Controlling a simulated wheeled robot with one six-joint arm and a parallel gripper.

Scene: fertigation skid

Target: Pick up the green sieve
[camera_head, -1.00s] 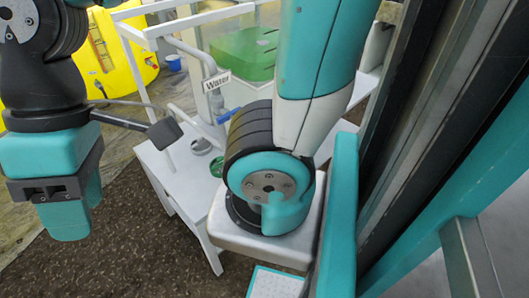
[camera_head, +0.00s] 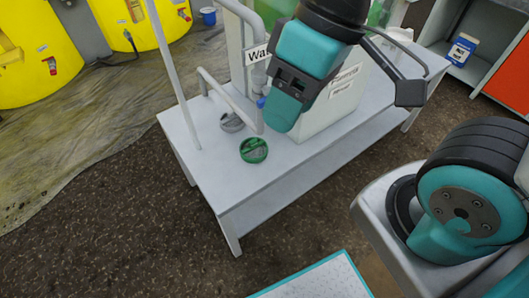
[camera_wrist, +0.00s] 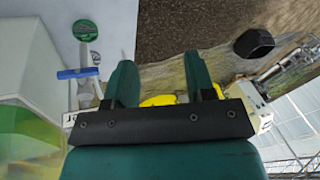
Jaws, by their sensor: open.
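The green sieve (camera_head: 254,150) is a small round green piece lying on the white table (camera_head: 215,175), near its front left part. In the wrist view the green sieve (camera_wrist: 85,30) shows at the upper left, beyond the fingers and off to their left. My gripper (camera_head: 280,108) hangs above the table, to the right of the sieve and apart from it. In the wrist view my gripper (camera_wrist: 160,85) has its two fingers spread with nothing between them.
A grey round piece (camera_head: 232,122) lies just behind the sieve. White pipes (camera_head: 228,95) and a "Water" label (camera_head: 257,54) stand close behind it. A white tank (camera_head: 340,100) stands right of the sieve. Yellow tanks (camera_head: 35,55) stand at the far left. The table's front left is clear.

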